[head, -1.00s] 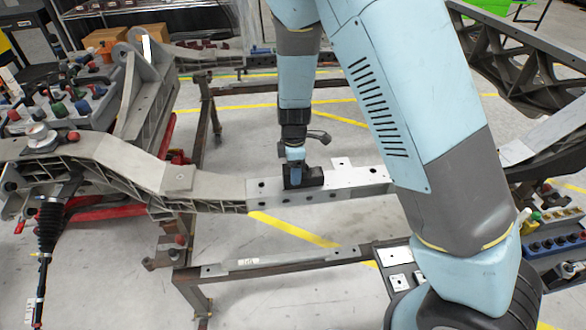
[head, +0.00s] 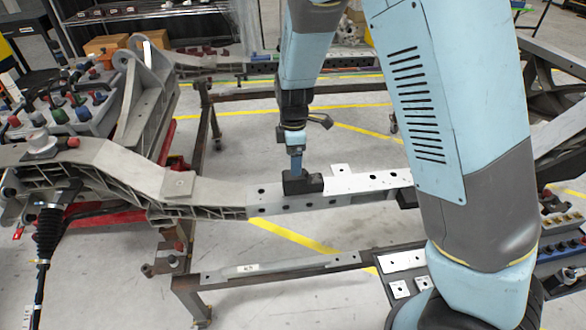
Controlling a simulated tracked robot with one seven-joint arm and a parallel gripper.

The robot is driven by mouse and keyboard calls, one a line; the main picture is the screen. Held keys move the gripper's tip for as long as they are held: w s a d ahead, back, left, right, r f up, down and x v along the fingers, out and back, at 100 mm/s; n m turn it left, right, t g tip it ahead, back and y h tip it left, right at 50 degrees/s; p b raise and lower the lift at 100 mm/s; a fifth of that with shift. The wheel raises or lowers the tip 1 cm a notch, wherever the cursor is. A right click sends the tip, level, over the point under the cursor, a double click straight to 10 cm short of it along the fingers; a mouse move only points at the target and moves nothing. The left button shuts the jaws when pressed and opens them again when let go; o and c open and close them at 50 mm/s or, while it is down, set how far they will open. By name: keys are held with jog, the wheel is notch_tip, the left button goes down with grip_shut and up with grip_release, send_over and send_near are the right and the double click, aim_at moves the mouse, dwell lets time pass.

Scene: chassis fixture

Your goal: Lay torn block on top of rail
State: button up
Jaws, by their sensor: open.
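The torn block (head: 305,185), a dark block with an uneven top, lies on top of the pale grey rail (head: 364,183) near the rail's left part. My gripper (head: 296,168) is open and points down just above the block's left half. Its blue finger ends at about the top of the block; whether it still touches cannot be told. The block's far side is hidden. My arm hides the rail's right end.
A long curved grey chassis beam (head: 115,160) joins the rail on the left. A lower brown frame bar (head: 330,262) runs in front. A tray with white plates (head: 400,262) stands at lower right. A bench with coloured knobs (head: 62,108) is at left.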

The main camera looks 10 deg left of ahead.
jog(key=s+d+r+m+t+y, duration=0.1)
jog(key=s+d+r+m, duration=0.3)
jog(key=d+r, duration=0.6)
jog(key=s+d+r+m+t+y, duration=0.1)
jog(key=d+r+m, duration=0.6)
jog(key=r, duration=0.5)
jog(key=s+d+r+m+t+h, duration=0.1)
jog(key=s+d+r+m, duration=0.2)
jog(key=s+d+m, duration=0.2)
jog(key=s+d+r+m+t+h, duration=0.1)
jog(key=s+d+r+m+t, duration=0.1)
jog(key=s+d+m, duration=0.3)
jog(key=s+d+r, duration=0.1)
jog(key=s+d, duration=0.2)
jog(key=s, duration=0.2)
jog(key=shift+r+t, duration=0.3)
jog(key=shift+r, duration=0.05)
